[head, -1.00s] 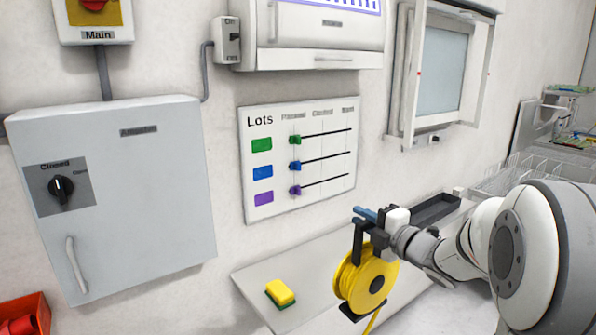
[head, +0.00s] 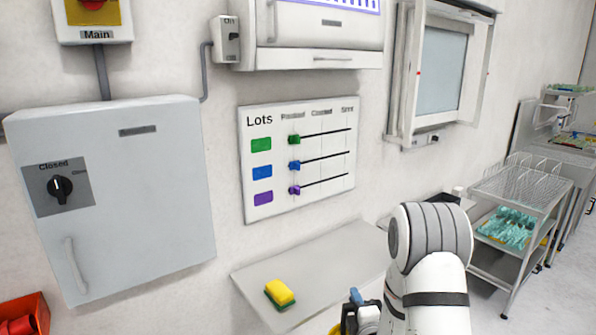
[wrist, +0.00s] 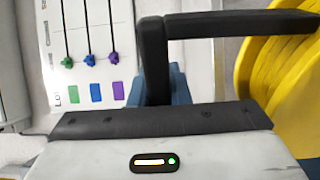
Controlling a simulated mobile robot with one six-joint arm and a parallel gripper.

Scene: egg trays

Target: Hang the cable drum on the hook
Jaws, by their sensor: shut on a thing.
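My gripper (head: 355,298) is low at the bottom edge of the head view, partly hidden by my arm. In the wrist view its blue jaws (wrist: 178,86) are shut on the black frame of the cable drum. The yellow cable drum (wrist: 285,65) fills the right side of the wrist view, cut off by the edge. Its black frame (wrist: 235,24) runs from the jaws towards it. In the head view only a sliver of the yellow drum (head: 336,328) shows below the gripper. I cannot make out the hook in either view.
A shelf (head: 320,262) on the wall carries a yellow-green sponge (head: 280,294). A grey cabinet (head: 120,190) is at left, with a red bin (head: 25,315) below it. A Lots board (head: 298,160) hangs above the shelf. A wire cart (head: 520,190) stands at right.

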